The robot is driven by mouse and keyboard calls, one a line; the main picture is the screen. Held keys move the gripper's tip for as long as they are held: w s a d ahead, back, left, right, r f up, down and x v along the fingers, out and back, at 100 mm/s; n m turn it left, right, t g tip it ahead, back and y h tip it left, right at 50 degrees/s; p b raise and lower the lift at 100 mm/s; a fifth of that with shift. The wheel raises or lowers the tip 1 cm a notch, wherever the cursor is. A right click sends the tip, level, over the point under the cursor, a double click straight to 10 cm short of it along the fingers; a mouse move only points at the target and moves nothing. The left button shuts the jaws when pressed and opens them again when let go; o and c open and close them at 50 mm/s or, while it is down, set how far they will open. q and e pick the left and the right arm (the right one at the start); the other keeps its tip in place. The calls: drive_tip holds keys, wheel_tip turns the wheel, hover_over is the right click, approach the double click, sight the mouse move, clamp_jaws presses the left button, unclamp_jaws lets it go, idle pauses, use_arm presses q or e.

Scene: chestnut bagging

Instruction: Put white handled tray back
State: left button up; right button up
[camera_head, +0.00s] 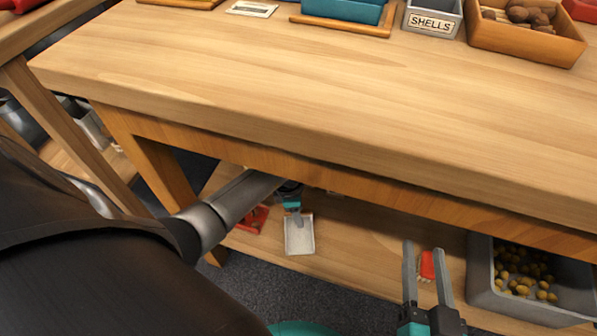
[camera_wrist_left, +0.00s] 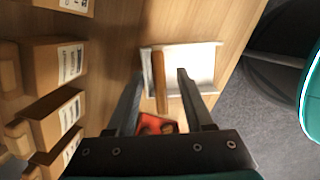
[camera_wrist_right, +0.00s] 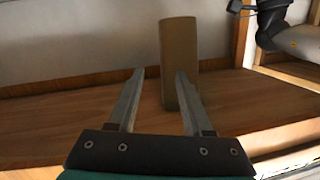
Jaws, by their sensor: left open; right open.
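The white handled tray (camera_head: 299,240) lies on the lower shelf under the table, near the shelf's front edge. In the left wrist view the tray (camera_wrist_left: 203,66) shows its white pan and a wooden handle (camera_wrist_left: 159,82). My left gripper (camera_wrist_left: 158,75) is open, and its fingers point at the tray with the handle between them in the picture. I cannot tell whether they touch it. My right gripper (camera_head: 423,246) is open and empty in front of the lower shelf.
A red item (camera_head: 252,218) lies left of the tray. A grey bin (camera_head: 484,283) of yellowish nuts and a red-and-white brush (camera_head: 427,266) are at the right. Cardboard boxes (camera_wrist_left: 53,72) line the shelf. The tabletop (camera_head: 320,95) overhangs the shelf; its front is clear.

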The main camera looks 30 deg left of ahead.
drive_tip(key=shift+r, duration=0.1)
use_arm(q)
drive_tip(key=shift+r, duration=0.2)
drive_tip(key=shift+s+a+r+p, duration=0.1)
drive_tip(key=shift+a+r+p, duration=0.05)
drive_tip(key=shift+r+p, duration=0.7)
drive_tip(key=shift+s+a+r+p, duration=0.15)
drive_tip(key=shift+r+p, duration=0.4)
drive_tip(key=shift+r, duration=0.4)
drive_tip(key=shift+a+r+p, duration=0.1)
drive_tip(key=shift+r+p, duration=0.5)
drive_tip(key=shift+r, duration=0.3)
drive_tip(key=shift+s+a+r+p, duration=0.1)
drive_tip(key=shift+r+p, duration=0.4)
drive_tip(key=shift+r, duration=0.3)
use_arm(e)
drive_tip(key=s+d+f+g+h, duration=0.2)
drive_tip(key=d+g+h, duration=0.2)
drive_tip(key=d+g, duration=0.3)
drive_tip(key=shift+s+d+f+g, duration=0.25)
drive_tip(key=shift+d+g, duration=0.15)
drive_tip(key=shift+g, duration=0.1)
